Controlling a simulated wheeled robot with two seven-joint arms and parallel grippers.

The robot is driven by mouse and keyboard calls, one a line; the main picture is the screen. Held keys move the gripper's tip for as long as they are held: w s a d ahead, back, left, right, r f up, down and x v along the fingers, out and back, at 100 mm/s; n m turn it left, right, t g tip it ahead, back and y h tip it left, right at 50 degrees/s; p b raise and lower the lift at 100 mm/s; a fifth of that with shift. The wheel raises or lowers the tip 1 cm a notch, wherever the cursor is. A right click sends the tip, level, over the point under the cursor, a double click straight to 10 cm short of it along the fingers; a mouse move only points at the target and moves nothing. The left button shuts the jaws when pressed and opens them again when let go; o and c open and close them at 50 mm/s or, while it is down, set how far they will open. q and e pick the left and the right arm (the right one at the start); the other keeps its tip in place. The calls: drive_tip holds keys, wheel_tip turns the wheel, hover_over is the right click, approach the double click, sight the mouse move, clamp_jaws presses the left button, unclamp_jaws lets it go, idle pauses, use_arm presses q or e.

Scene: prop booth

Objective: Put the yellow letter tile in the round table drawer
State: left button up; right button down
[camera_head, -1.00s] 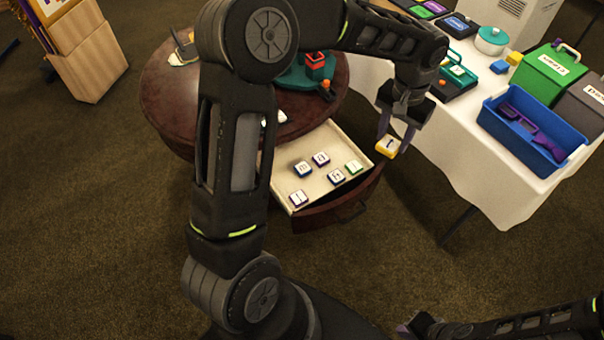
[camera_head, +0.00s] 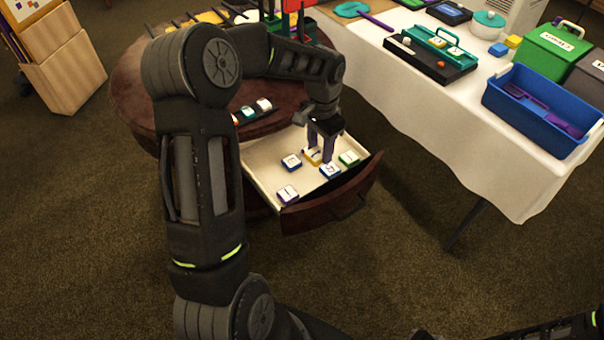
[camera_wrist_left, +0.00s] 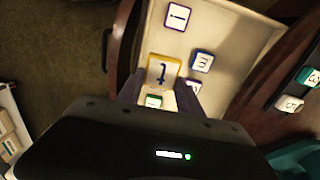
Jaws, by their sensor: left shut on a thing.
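The yellow letter tile (camera_head: 312,156) is between the fingertips of my left gripper (camera_head: 322,150), which is shut on it. The gripper points down into the open drawer (camera_head: 262,162) of the dark round table (camera_head: 135,95). In the left wrist view the yellow tile (camera_wrist_left: 163,71) shows its letter face between the fingers, over the pale drawer floor (camera_wrist_left: 225,40). I cannot tell whether it touches the floor. My right gripper (camera_head: 425,335) is barely in view at the bottom edge, too cut off to read.
Several other letter tiles lie in the drawer, such as a purple-edged tile (camera_head: 287,193), a green tile (camera_head: 348,159) and a blue tile (camera_head: 330,171). More tiles stand on the round table. A white-covered table (camera_head: 440,115) with a blue caddy (camera_head: 540,125) is at the right.

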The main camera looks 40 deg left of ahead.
use_arm(q)
drive_tip(key=shift+s+a+f, duration=0.2)
drive_tip(key=shift+a+f, duration=0.35)
drive_tip(key=shift+f, duration=0.35)
drive_tip(key=shift+s+a, duration=0.1)
drive_tip(key=shift+a, duration=0.05)
drive_tip(key=shift+r, duration=0.1)
hover_over(313, 182)
drive_tip(key=shift+f, duration=3.15)
drive_tip(key=shift+f, duration=1.9)
drive_tip(key=shift+b, duration=0.3)
